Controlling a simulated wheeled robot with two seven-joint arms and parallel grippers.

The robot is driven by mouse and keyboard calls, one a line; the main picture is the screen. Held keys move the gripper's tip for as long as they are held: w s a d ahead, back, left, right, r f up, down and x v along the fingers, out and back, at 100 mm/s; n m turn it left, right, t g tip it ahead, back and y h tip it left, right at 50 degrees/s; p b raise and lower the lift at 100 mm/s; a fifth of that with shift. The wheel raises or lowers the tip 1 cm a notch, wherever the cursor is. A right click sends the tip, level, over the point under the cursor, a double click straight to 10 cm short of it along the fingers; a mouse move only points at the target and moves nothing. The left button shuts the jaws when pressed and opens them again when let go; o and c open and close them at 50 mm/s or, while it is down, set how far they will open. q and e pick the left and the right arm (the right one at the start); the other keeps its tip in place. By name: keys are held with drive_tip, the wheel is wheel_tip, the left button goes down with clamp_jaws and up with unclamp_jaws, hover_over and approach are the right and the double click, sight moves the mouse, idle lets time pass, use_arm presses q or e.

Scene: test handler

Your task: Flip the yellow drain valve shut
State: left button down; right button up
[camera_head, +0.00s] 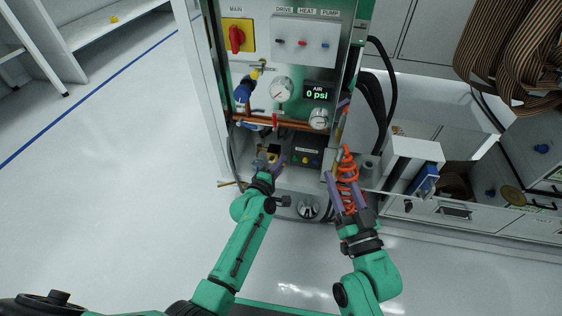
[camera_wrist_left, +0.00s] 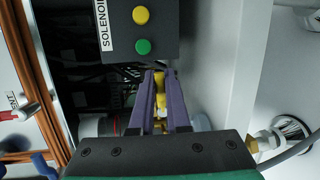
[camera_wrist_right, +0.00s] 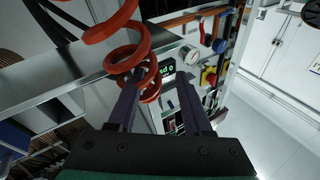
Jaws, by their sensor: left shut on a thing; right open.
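The yellow drain valve (camera_wrist_left: 160,94) shows as a yellow handle between the purple fingers of my left gripper (camera_wrist_left: 159,78) in the left wrist view. The left gripper is shut on it, and the fingers hide part of the handle. In the head view, my left gripper (camera_head: 274,162) reaches into the low bay of the cabinet, where the valve is hard to make out. My right gripper (camera_head: 341,186) is open beside the orange coiled hose (camera_head: 348,165). In the right wrist view the coil (camera_wrist_right: 126,55) passes close to the left finger; I cannot tell whether they touch.
The solenoid box (camera_wrist_left: 150,40) with yellow and green buttons is just beyond the left fingertips. Above are copper pipes (camera_head: 296,127), gauges (camera_head: 282,90), a blue-handled valve (camera_head: 243,91) and the air display (camera_head: 318,93) reading 0 psi. Open floor (camera_head: 120,170) lies at left.

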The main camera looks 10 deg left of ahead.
use_arm(q)
drive_tip(key=shift+f+m+p, duration=0.15)
drive_tip(key=shift+m+p, duration=0.25)
drive_tip(key=shift+p, duration=0.05)
use_arm(e)
drive_tip(key=s+f+g, duration=0.4)
drive_tip(key=s+f, duration=0.2)
drive_tip(key=f, duration=0.6)
drive_tip(key=shift+a+m+h, duration=0.3)
drive_tip(key=shift+a+h, duration=0.1)
use_arm(q)
drive_tip(key=c, duration=0.9)
unclamp_jaws()
use_arm(e)
drive_tip(key=shift+r, duration=0.1)
use_arm(q)
drive_tip(key=shift+s, duration=0.1)
use_arm(e)
drive_tip(key=shift+w+r, duration=0.1)
